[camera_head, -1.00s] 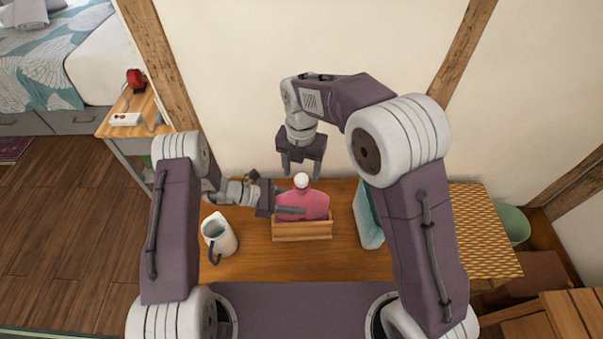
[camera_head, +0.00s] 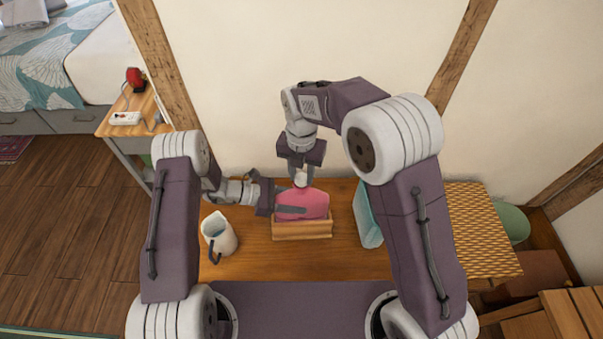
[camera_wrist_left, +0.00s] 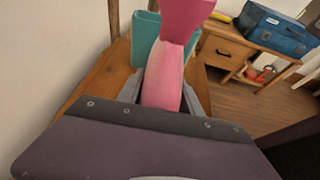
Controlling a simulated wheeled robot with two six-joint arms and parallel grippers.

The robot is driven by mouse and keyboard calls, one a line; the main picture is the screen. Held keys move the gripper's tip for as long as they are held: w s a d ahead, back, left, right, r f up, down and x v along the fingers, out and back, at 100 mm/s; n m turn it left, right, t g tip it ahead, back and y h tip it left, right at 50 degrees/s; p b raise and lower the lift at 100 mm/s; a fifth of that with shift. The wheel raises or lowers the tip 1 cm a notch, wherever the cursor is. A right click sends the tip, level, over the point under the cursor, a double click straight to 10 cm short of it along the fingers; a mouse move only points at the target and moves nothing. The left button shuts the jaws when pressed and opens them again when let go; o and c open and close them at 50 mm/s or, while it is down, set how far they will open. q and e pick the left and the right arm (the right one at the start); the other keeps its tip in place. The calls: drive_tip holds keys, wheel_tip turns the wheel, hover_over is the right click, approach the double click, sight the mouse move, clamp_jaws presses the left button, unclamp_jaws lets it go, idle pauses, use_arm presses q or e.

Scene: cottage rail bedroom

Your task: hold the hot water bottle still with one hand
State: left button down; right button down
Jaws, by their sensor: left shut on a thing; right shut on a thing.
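The pink hot water bottle (camera_head: 312,204) stands upright in a small wooden holder (camera_head: 303,231) on the table, with its white cap (camera_head: 300,179) at the top. My left gripper (camera_head: 288,208) comes in from the left and is shut on the bottle's body. In the left wrist view the pink bottle (camera_wrist_left: 163,78) sits between the left gripper's fingers (camera_wrist_left: 162,95). My right gripper (camera_head: 301,176) points down from above and is shut on the white cap. Its fingers partly hide the cap.
A white jug (camera_head: 219,235) with a dark handle stands left of the holder. A teal object (camera_head: 367,215) stands to the right, near my right arm. A woven mat (camera_head: 482,232) lies at the table's right end. The wall is close behind.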

drive_tip(key=m, duration=1.5)
drive_tip(key=shift+m, duration=0.3)
drive_tip(key=m, duration=1.2)
drive_tip(key=shift+m, duration=0.4)
drive_tip(key=m, duration=1.2)
drive_tip(key=shift+f, duration=0.1)
drive_tip(key=m, duration=0.4)
drive_tip(key=shift+m, duration=0.3)
drive_tip(key=c, duration=0.9)
unclamp_jaws()
